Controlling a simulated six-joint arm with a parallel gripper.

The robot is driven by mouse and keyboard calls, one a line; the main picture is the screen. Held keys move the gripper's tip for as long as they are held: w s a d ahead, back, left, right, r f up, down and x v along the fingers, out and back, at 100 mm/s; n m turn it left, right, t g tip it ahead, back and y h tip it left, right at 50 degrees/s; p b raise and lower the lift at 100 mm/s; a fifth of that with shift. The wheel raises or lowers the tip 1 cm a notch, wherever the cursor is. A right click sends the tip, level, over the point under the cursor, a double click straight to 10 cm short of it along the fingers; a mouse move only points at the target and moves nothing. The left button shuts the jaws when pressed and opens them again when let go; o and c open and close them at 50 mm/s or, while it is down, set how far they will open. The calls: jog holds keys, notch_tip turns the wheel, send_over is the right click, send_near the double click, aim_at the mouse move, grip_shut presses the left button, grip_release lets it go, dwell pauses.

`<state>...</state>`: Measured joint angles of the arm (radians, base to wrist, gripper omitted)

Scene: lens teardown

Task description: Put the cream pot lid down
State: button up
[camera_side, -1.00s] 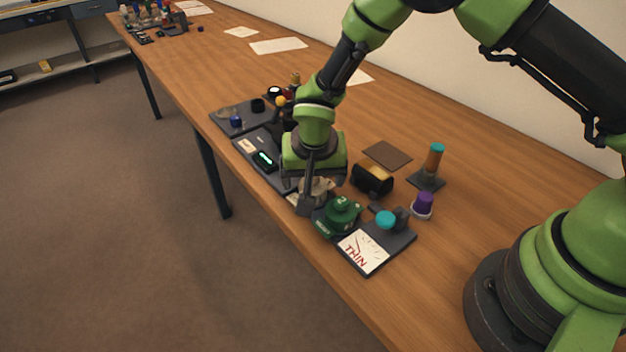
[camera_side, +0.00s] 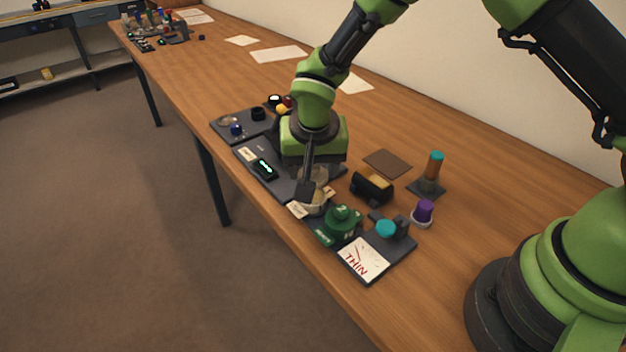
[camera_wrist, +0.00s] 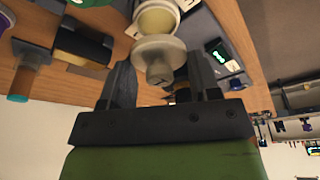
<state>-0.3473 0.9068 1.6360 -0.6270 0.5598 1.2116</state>
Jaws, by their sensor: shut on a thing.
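The cream pot lid (camera_wrist: 158,50) is a pale disc with a knob, between the fingers of my gripper (camera_wrist: 162,75) in the wrist view. My gripper (camera_side: 308,188) is shut on the lid and points down over the dark mats. In the side view the lid (camera_side: 320,174) is partly hidden behind a finger. The cream pot (camera_side: 316,207) stands just below and in front of the gripper, uncovered. In the wrist view the pot (camera_wrist: 155,17) shows a yellowish inside beyond the lid, and the lid overlaps its near rim in the picture.
A green pot (camera_side: 342,222) stands close beside the cream pot. A dark mat (camera_side: 256,168) with a lit display (camera_side: 265,168) lies to the left. Bare table (camera_side: 420,120) lies behind.

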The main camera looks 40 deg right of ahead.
notch_tip(320, 180, up, 5)
jog(key=shift+d+f, duration=0.1)
jog(key=shift+d, duration=0.05)
jog(key=shift+w+d+r, duration=0.2)
jog(key=shift+d+r, duration=0.05)
jog(key=shift+d, duration=0.35)
jog(key=w+d, duration=0.1)
jog(key=d, duration=0.9)
send_over(386, 160)
jog(key=f, duration=0.5)
jog(key=s+f, duration=0.1)
jog(key=f, duration=0.1)
jog(key=shift+a+f, duration=0.2)
jog(key=shift+a, duration=0.05)
jog(key=shift+s+a+x, duration=0.1)
jog(key=shift+s+x, duration=0.05)
jog(key=shift+x, duration=0.6)
jog(key=shift+s+a+x, duration=0.1)
jog(key=shift+a+x, duration=0.05)
jog(key=shift+x, duration=0.6)
jog(key=shift+s+a+x, duration=0.1)
jog(key=shift+s+x, duration=0.05)
jog(key=shift+x, duration=0.65)
jog(key=shift+f, duration=0.25)
jog(key=o, duration=0.9)
